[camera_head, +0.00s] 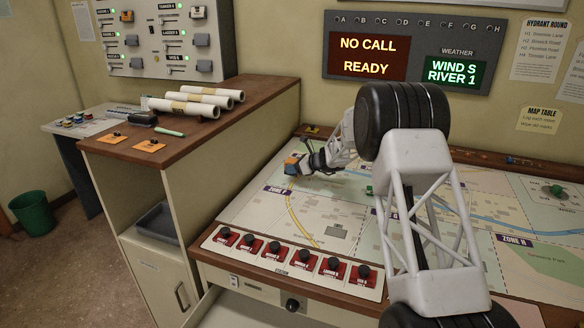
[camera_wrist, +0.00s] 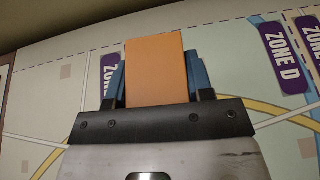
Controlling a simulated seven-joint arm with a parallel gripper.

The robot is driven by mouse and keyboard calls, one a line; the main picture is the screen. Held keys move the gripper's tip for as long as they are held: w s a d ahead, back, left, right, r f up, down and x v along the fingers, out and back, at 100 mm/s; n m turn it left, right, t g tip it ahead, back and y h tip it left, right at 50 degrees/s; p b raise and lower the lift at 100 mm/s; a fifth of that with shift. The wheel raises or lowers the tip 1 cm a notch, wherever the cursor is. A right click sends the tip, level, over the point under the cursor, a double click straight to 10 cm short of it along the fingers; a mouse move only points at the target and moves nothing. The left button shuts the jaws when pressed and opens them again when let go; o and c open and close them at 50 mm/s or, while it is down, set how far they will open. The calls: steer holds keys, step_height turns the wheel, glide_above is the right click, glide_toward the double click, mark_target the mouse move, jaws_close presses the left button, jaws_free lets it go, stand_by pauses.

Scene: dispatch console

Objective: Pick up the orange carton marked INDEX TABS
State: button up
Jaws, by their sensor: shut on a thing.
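The orange carton (camera_wrist: 156,70) sits between the two blue fingers of my gripper (camera_wrist: 157,80) in the wrist view. The fingers press on its left and right sides. Its plain orange face shows; no INDEX TABS marking is readable. In the head view, the carton (camera_head: 291,163) appears small at the tip of my gripper (camera_head: 298,164), over the far left part of the map table. I cannot tell whether the carton touches the map or is held above it.
The map table (camera_head: 310,205) has a row of black-knobbed red blocks (camera_head: 275,248) along its front edge. A wooden-topped cabinet (camera_head: 205,130) with rolled papers (camera_head: 183,108) stands higher on the left. A green piece (camera_head: 369,190) is on the map near my arm.

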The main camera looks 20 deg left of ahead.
steer(key=s+d, duration=0.2)
steer(key=s, duration=0.2)
steer(key=s+d, duration=0.2)
steer(key=s, duration=0.1)
steer(key=s+d+r, duration=0.1)
steer(key=s+d, duration=0.2)
steer(key=s, duration=0.1)
steer(key=shift+s+r, duration=0.1)
steer(key=shift+s, duration=0.25)
